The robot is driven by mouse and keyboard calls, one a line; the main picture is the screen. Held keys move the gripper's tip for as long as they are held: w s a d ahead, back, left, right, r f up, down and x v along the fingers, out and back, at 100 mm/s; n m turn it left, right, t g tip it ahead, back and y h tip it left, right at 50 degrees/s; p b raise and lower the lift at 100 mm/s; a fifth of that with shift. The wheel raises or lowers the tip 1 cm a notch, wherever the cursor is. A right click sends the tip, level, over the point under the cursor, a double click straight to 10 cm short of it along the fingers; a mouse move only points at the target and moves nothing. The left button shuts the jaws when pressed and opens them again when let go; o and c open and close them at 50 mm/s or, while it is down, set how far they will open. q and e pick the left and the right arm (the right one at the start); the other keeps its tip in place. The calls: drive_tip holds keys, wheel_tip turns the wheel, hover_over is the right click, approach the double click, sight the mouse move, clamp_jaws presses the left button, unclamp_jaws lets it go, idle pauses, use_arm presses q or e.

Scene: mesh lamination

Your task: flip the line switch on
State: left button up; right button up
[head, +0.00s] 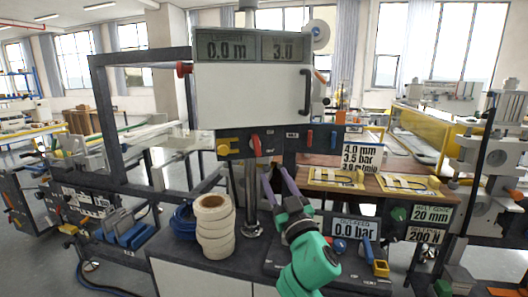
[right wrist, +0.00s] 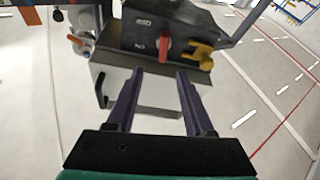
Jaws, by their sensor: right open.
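A red switch lever (head: 255,145) sits on the dark control panel (head: 238,150) under the white-fronted machine housing. It also shows in the right wrist view (right wrist: 165,48), straight beyond the fingertips. Small labels lie beside it, too small to read surely. My right gripper (head: 276,174) is below and slightly right of the lever, with its purple fingers pointing up at the panel. In the right wrist view my gripper (right wrist: 160,75) is open, with nothing between its fingers and a gap to the lever. My left gripper is not in view.
A stack of white rolls (head: 214,226) and a blue coil (head: 184,217) stand on the counter. A display (head: 340,232) reads 0.0 bar.

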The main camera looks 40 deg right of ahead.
sight(257, 145)
drive_tip(key=p+x, duration=0.1)
drive_tip(key=x, duration=0.3)
drive_tip(key=p+x, duration=0.1)
drive_tip(key=x, duration=0.3)
drive_tip(key=p+x, duration=0.1)
drive_tip(key=x, duration=0.3)
drive_tip(key=shift+w+a+r, duration=0.15)
drive_tip(key=shift+a+r, duration=0.05)
drive_tip(key=shift+a, duration=0.05)
drive_tip(key=shift+w+r+p, duration=0.25)
drive_tip(key=shift+w+p, duration=0.05)
drive_tip(key=shift+w, duration=0.2)
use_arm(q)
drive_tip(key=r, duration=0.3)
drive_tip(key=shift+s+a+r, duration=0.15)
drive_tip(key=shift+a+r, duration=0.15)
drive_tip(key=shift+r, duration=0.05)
use_arm(e)
drive_tip(key=shift+f, duration=0.1)
clamp_jaws()
